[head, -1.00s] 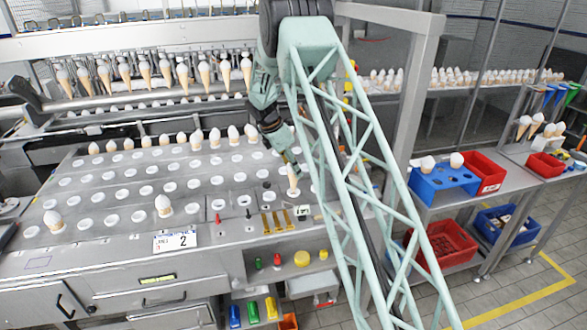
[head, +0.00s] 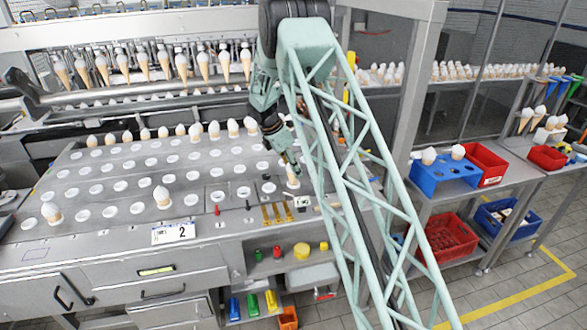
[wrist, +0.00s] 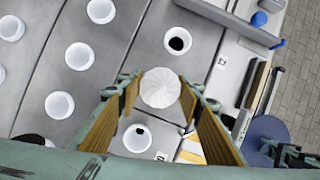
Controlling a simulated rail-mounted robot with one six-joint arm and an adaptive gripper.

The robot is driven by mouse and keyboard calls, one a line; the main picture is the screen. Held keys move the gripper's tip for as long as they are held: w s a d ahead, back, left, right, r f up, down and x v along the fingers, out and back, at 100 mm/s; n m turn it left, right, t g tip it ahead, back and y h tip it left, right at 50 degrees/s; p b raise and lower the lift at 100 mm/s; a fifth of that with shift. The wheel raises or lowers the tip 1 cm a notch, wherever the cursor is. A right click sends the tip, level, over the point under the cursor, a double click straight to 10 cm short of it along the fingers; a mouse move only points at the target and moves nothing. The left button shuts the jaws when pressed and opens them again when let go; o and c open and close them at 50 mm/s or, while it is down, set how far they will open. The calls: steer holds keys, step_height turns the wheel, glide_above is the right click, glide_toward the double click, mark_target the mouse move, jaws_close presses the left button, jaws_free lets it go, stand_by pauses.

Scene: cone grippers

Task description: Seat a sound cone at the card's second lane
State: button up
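My gripper (wrist: 160,92) is shut on a cone with a white swirled top (wrist: 160,87), its padded fingers on either side. In the head view this cone (head: 292,178) hangs at the right end of the grey deck (head: 60,250), partly behind my arm. A white card (head: 174,232) reading "2" lies at the deck's front edge; its smaller print is unreadable. One cone (head: 162,197) stands in the deck behind the card, and another (head: 51,213) stands at the left. Below the held cone, the wrist view shows a white-rimmed hole (wrist: 138,139) with a dark centre.
Several cones (head: 214,130) stand along the deck's back row, with more hanging behind (head: 163,62). Many white-rimmed holes are empty. A blue rack (head: 440,175) with two cones and red bins (head: 485,165) stand at the right. Brass bars (head: 278,213) lie by the deck's front edge.

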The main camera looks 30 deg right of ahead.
steer(key=shift+f+b, duration=0.4)
steer(key=shift+f, duration=1.1)
steer(key=o, duration=0.7)
steer(key=shift+o, duration=0.2)
steer(key=v, duration=1.2)
stand_by(0.6)
